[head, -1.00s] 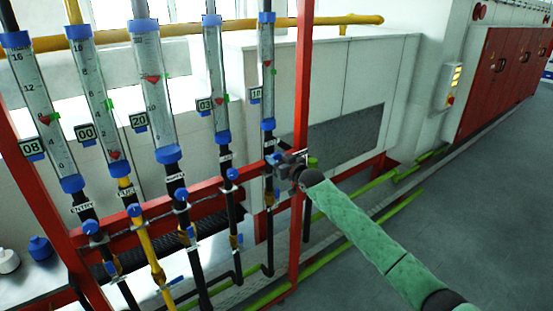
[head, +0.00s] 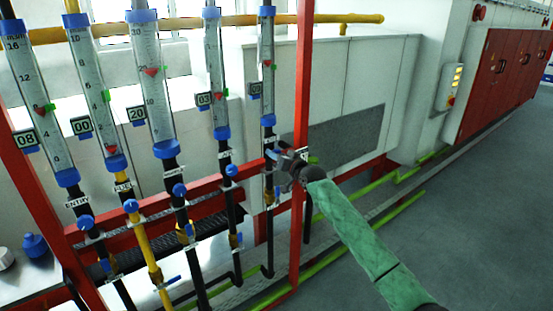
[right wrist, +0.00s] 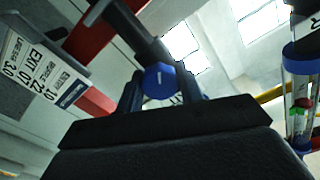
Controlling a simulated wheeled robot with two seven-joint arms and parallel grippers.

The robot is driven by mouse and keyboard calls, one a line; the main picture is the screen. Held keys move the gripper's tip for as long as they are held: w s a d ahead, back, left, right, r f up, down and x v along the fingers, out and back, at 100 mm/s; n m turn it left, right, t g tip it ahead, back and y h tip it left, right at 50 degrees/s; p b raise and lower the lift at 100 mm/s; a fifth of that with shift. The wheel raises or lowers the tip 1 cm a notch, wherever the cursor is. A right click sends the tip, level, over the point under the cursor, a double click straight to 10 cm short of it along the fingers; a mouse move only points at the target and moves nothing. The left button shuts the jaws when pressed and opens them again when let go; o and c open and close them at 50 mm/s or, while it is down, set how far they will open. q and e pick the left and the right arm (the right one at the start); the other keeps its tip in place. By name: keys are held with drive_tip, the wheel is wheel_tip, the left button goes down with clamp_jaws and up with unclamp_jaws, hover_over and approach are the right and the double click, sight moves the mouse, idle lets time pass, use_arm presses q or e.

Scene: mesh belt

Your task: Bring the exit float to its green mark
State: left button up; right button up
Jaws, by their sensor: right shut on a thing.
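The exit flow tube (head: 267,90) is the rightmost of the row in the head view, clear with blue end caps. Its red float (head: 267,63) sits about mid-tube, close to the small green mark; at this size I cannot tell whether they line up. My right gripper (head: 277,158) is at the valve below this tube. In the right wrist view, its fingers (right wrist: 159,88) are shut on the blue valve knob (right wrist: 158,80). In the head view the gripper partly hides the knob. My left gripper is not in view.
A red post (head: 302,90) stands just right of the exit tube, beside my right gripper. Several other tubes, such as the neighbouring tube (head: 215,85), stand to the left with blue knobs below. A label plate (right wrist: 40,80) shows in the right wrist view. Open floor (head: 470,220) lies right.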

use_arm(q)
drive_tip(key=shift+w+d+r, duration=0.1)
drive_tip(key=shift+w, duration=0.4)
use_arm(e)
drive_tip(key=shift+m, duration=0.8)
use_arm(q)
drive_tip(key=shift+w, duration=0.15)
use_arm(e)
drive_tip(key=o, duration=1)
drive_tip(key=shift+d, duration=0.1)
drive_tip(key=shift+s+b, duration=0.1)
drive_tip(key=shift+b, duration=0.2)
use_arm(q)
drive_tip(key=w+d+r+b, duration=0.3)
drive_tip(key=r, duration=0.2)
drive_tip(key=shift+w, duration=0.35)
use_arm(e)
drive_tip(key=v, duration=0.7)
drive_tip(key=shift+s+d, duration=0.15)
drive_tip(key=shift+d, duration=0.1)
